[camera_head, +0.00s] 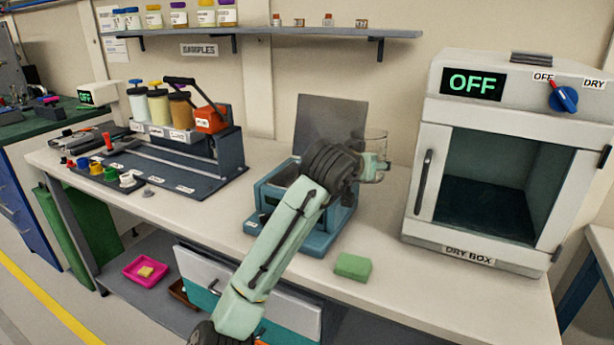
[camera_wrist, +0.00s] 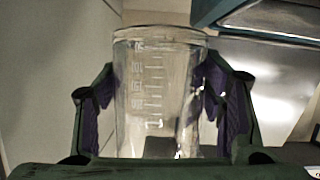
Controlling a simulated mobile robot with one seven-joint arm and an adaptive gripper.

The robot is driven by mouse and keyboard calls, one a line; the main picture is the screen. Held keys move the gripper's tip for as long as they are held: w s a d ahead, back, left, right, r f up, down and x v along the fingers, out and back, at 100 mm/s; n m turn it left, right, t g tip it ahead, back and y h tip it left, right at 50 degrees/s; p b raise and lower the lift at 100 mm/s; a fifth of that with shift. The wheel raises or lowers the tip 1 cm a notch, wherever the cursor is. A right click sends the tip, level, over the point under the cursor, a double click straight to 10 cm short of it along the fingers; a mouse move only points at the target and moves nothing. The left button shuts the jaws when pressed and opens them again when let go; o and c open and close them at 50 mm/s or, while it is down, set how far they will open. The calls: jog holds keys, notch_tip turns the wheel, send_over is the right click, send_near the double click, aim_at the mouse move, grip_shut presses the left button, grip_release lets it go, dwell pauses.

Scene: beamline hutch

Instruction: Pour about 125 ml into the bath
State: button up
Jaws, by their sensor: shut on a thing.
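A clear glass beaker (camera_head: 377,138) with white graduation marks is held beside the back right of the bath, above the bench, and looks about upright. It fills the middle of the wrist view (camera_wrist: 155,85); I cannot tell its liquid level. My gripper (camera_head: 371,166) is shut on it, with purple-lined fingers on both sides in the wrist view (camera_wrist: 160,110). The blue bath (camera_head: 318,243) stands on the bench with its grey lid (camera_head: 331,120) raised. My arm crosses in front and hides much of its opening.
A dry box (camera_head: 425,235) reading OFF stands to the right, and a green block (camera_head: 353,267) lies on the bench (camera_head: 400,290) near the front. A rack with several jars (camera_head: 158,108) is at the left. A shelf (camera_head: 270,33) runs above.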

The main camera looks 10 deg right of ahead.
jog(key=shift+d+f+m, duration=0.1)
jog(key=shift+d+m, duration=0.05)
jog(key=shift+m, duration=0.15)
dwell(1.4)
